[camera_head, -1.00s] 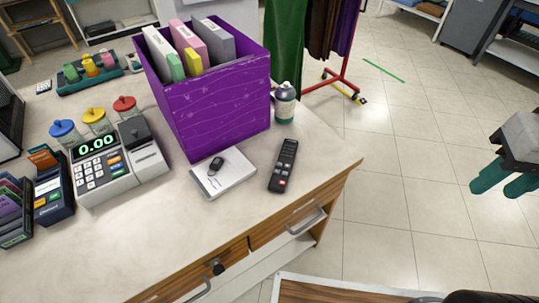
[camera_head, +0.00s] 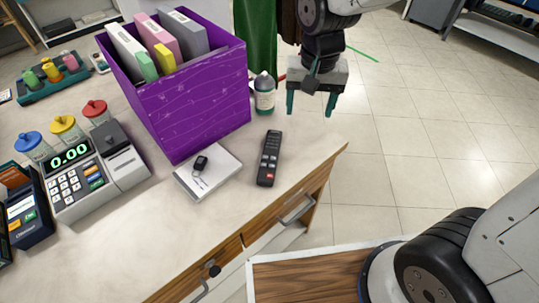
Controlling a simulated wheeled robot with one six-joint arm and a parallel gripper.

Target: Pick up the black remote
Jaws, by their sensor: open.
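The black remote (camera_head: 269,158) lies flat on the counter (camera_head: 215,232) near its right end, between a white box and the counter's front edge. Its buttons face up, with a red one at the near end. My gripper (camera_head: 312,112) is open and empty, with its teal fingers pointing down. In the picture it is above and to the right of the remote, apart from it, near the counter's far right corner.
A white box with a key fob (camera_head: 200,163) on it lies just left of the remote. A spray can (camera_head: 264,94) stands behind the remote, close to my gripper. A purple bin (camera_head: 190,105) with binders and a cash register (camera_head: 85,178) stand further left.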

